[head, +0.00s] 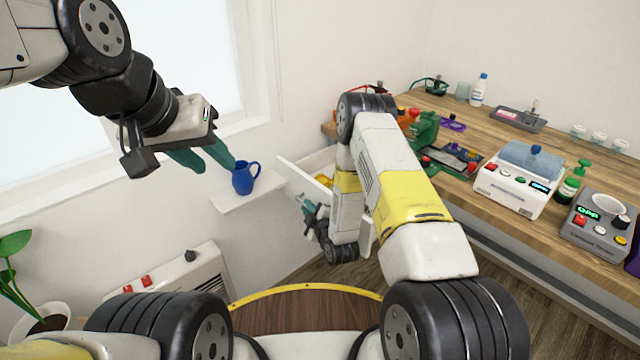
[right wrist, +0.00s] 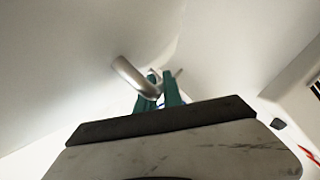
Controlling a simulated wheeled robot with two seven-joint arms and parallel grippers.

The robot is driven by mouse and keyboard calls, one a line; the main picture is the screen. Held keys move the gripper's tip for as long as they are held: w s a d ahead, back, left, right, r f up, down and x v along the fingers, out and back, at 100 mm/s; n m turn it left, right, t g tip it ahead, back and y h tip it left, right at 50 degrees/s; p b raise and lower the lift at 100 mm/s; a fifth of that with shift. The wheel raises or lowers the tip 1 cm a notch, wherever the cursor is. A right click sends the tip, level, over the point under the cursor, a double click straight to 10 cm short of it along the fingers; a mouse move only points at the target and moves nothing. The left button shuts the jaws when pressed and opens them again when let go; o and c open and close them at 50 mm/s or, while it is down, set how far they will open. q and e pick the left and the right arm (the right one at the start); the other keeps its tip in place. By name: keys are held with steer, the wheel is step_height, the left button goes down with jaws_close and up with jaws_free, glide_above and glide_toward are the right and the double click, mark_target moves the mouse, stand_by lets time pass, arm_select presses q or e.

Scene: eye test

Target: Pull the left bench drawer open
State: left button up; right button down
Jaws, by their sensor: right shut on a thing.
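The left bench drawer (head: 295,172) stands pulled out from the bench, with its white front facing left and something yellow (head: 325,180) inside. My right gripper (head: 309,208) is at the drawer front. In the right wrist view, its green fingers (right wrist: 159,88) are shut on the silver bar handle (right wrist: 130,75) against the white front. My right arm hides part of the drawer and where it meets the bench. My left gripper (head: 215,165) is empty, its green fingers apart, in front of the window wall and close to the blue mug in the picture.
A blue mug (head: 243,178) stands on a small white wall shelf (head: 240,200). The wooden bench (head: 455,117) at right holds several devices and bottles. A white heater (head: 180,285) and a potted plant (head: 35,320) are at lower left. A round wooden table top (head: 300,310) is in front.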

steer(key=shift+s+a+f, duration=0.2)
steer(key=shift+s+a, duration=1.25)
steer(key=shift+a, duration=0.25)
steer(key=c, duration=1.8)
jaws_free()
steer(key=shift+a, duration=0.2)
steer(key=shift+o, duration=0.2)
steer(key=shift+w+d+r, duration=0.15)
steer(key=shift+d, duration=0.1)
steer(key=v, duration=0.7)
steer(key=shift+s, duration=0.35)
